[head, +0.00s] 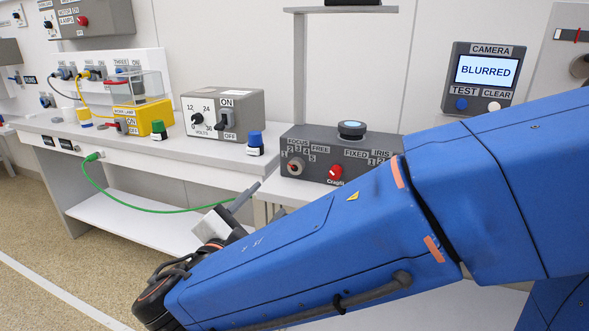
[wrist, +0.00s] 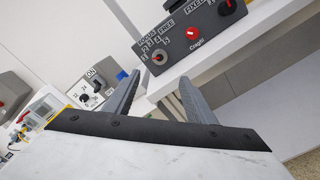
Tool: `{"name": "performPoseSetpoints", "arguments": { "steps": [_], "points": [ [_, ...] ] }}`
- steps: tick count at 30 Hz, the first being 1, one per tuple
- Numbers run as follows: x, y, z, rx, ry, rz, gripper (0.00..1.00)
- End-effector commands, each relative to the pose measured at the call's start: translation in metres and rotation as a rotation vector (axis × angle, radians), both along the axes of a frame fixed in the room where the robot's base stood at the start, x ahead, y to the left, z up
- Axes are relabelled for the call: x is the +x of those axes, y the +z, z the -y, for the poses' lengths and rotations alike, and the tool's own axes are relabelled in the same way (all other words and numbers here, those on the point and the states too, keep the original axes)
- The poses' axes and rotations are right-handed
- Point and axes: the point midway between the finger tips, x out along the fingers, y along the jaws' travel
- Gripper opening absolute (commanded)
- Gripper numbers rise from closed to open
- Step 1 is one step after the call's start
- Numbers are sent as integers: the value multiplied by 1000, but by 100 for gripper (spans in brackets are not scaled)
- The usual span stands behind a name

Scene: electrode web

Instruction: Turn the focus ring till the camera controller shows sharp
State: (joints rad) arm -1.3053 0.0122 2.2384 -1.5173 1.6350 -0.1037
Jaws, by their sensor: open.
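The camera controller (head: 483,78) on the wall at right reads BLURRED, above a blue TEST button and a white CLEAR button. The grey camera box (head: 320,150) on the bench carries the focus ring (head: 296,167), a small round knob at its left end with numbers around it. The focus ring also shows in the wrist view (wrist: 158,57), ahead of the fingers and near the top. My gripper (head: 245,196) is open and empty, low and left of the box in the head view. In the wrist view its fingers (wrist: 160,84) stand apart, clear of the ring.
The box also has a red knob (head: 335,172) and an IRIS dial partly hidden by my blue arm. A shelf (head: 340,10) is above it. Left are a blue-capped bottle (head: 255,143), a volts box (head: 222,113) and a green cable (head: 130,202) hanging before the bench.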

Motion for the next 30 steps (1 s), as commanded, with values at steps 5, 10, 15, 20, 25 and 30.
{"name": "performPoseSetpoints", "arguments": {
  "steps": [5, 10, 15, 20, 25, 30],
  "points": [
    [11, 0, 4, -2, -1, 3, 50],
    [33, 0, 12, -2, -2, 2, 50],
    [55, 0, 21, -1, -3, 1, 50],
    [77, 0, 28, -1, -2, 0, 50],
    [99, 0, 36, 0, -3, 1, 50],
    [123, 0, 45, -1, -3, 1, 50]
  ]
}}
